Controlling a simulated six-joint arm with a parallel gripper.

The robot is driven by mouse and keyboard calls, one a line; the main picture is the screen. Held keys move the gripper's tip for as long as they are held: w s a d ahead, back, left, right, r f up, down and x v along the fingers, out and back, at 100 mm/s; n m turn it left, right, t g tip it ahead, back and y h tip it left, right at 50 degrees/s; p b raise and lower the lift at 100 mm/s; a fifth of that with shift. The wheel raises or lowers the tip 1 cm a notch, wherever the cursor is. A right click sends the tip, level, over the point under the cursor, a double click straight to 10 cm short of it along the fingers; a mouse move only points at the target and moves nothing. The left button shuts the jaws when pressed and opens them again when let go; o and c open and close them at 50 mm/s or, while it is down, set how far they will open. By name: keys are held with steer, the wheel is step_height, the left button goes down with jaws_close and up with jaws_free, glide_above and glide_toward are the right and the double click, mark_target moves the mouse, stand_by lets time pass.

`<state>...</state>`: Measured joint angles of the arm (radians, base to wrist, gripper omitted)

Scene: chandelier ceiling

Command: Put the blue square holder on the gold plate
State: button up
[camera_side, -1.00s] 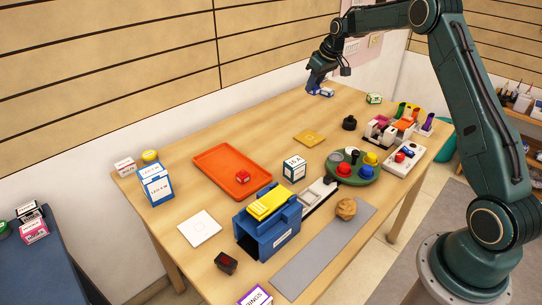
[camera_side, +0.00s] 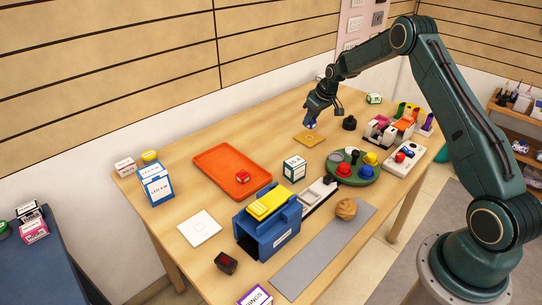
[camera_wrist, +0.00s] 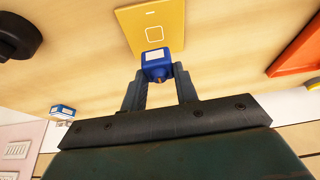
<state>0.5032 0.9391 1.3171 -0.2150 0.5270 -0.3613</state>
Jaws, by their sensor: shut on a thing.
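The blue square holder (camera_wrist: 157,66) is between the fingertips of my gripper (camera_wrist: 160,82) in the wrist view. My gripper is shut on it. In the side view my gripper (camera_side: 310,119) holds the blue holder (camera_side: 311,125) at or just above the near-back edge of the gold plate. The gold plate (camera_side: 309,139) lies flat on the table and its top is bare. In the wrist view the gold plate (camera_wrist: 165,14) shows a square outline, with the holder overlapping its edge. I cannot tell whether the holder touches the plate.
A black round knob (camera_side: 349,123) stands right of the plate. The orange tray (camera_side: 215,160) lies to the left, and a green round tray (camera_side: 365,178) with colored pieces lies in front. A small blue-and-white box (camera_wrist: 62,112) is on the table behind. Table around the plate is clear.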

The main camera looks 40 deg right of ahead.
mark_target(310, 128)
steer(key=shift+f, duration=2.1)
steer(key=shift+f, duration=0.15)
steer(key=o, duration=0.9)
steer(key=shift+o, duration=0.2)
steer(key=v, duration=1.2)
